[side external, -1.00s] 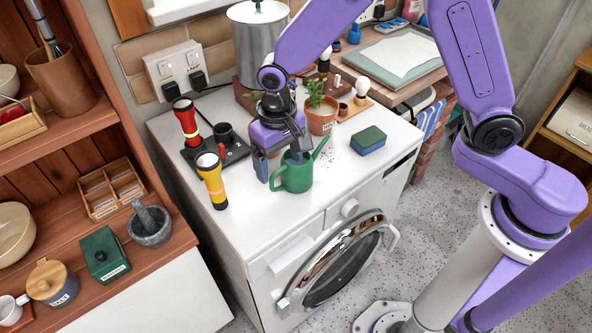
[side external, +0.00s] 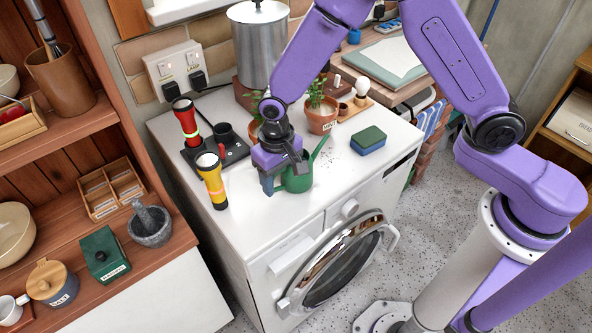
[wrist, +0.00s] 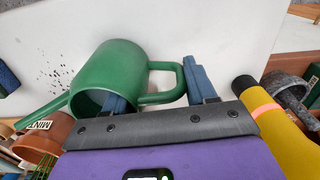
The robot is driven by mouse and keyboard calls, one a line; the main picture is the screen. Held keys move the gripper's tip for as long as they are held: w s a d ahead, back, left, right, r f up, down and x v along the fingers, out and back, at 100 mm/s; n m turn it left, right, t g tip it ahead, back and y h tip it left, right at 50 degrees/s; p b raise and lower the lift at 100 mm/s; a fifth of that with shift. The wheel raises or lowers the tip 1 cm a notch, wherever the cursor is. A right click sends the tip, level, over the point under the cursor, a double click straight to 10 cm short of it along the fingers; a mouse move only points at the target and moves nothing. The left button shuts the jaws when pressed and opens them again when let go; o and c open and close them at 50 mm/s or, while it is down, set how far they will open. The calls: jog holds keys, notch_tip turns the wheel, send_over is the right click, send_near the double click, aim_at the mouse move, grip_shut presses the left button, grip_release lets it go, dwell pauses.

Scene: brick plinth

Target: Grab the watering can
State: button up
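The green watering can (side external: 297,183) stands upright on the white washing machine top, its spout pointing up and right in the side view. In the wrist view the can (wrist: 115,72) shows its open top and its handle loop (wrist: 168,84). My gripper (side external: 284,172) is low at the can's handle side and hides part of the can. In the wrist view my gripper (wrist: 154,82) is open, with one blue finger by the can's opening and the other beyond the handle. The handle lies between the fingers; contact is not clear.
A yellow torch (side external: 212,180) and a red torch (side external: 186,122) stand left of my gripper. A potted mint plant (side external: 320,115) is behind the can. A blue and green sponge (side external: 368,140) lies to the right. The worktop's front right is clear.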

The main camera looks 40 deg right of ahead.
jog(key=c, duration=0.8)
jog(key=shift+r, duration=0.15)
jog(key=shift+r, duration=1.3)
jog(key=shift+s+d+r, duration=0.1)
jog(key=shift+r, duration=0.25)
jog(key=shift+s+d+r, duration=1.15)
jog(key=shift+s+r, duration=0.4)
jog(key=shift+s, duration=0.4)
jog(key=shift+s+d+r, duration=1.15)
jog(key=shift+s+r, duration=0.4)
jog(key=shift+s, duration=0.35)
jog(key=shift+s+d+r, duration=1.15)
jog(key=shift+s+r, duration=0.4)
jog(key=shift+s, duration=0.4)
